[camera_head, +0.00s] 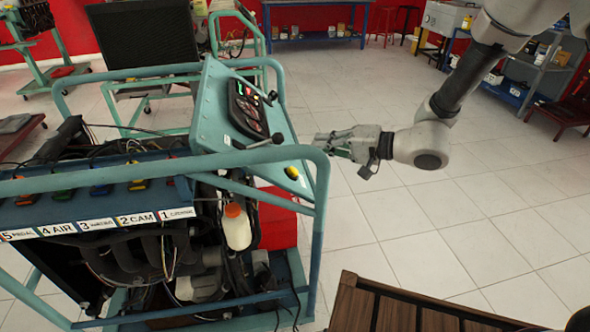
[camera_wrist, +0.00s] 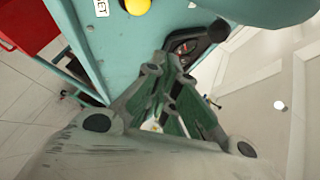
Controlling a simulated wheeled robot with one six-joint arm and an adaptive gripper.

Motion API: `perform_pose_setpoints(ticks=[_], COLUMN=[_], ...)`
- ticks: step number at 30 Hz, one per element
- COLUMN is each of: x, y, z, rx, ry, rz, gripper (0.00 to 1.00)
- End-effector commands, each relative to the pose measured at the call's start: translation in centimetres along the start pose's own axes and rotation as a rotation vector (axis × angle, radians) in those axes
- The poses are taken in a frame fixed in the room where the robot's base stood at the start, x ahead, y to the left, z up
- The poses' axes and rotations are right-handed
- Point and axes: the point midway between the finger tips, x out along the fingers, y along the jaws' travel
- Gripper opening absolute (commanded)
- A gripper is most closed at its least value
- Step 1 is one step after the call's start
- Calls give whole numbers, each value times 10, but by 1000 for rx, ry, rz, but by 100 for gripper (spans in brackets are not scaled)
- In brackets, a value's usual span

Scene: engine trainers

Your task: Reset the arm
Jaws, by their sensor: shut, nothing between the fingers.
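My arm comes in from the upper right in the head view. My gripper (camera_head: 335,140) points left, just to the right of the engine trainer's teal control panel (camera_head: 218,105). In the wrist view my gripper (camera_wrist: 172,65) has its fingers drawn together with nothing held. Beyond the fingertips there is a dark round gauge or opening and a black knob (camera_wrist: 218,31) on the panel. A yellow button (camera_wrist: 137,6) shows at the top. I cannot tell the exact gap between the fingertips and the panel.
The trainer's teal tube frame (camera_head: 318,215) stands close to my gripper on the left. A brown slatted wooden surface (camera_head: 400,310) is at the bottom. The tiled floor (camera_head: 440,230) on the right is clear.

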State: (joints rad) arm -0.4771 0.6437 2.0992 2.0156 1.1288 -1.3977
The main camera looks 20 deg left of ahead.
Motion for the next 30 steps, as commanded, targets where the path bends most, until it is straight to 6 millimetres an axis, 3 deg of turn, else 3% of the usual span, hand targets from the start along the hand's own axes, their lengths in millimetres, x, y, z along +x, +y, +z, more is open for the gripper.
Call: perform_pose_setpoints(ticks=[22, 26, 30], x=[-3, -31, -99], y=[-3, -23, -54], z=[0, 6, 24], rx=[-2, -16, -47], ry=[-5, -56, -164], rz=[0, 9, 79], gripper=[0, 0, 0])
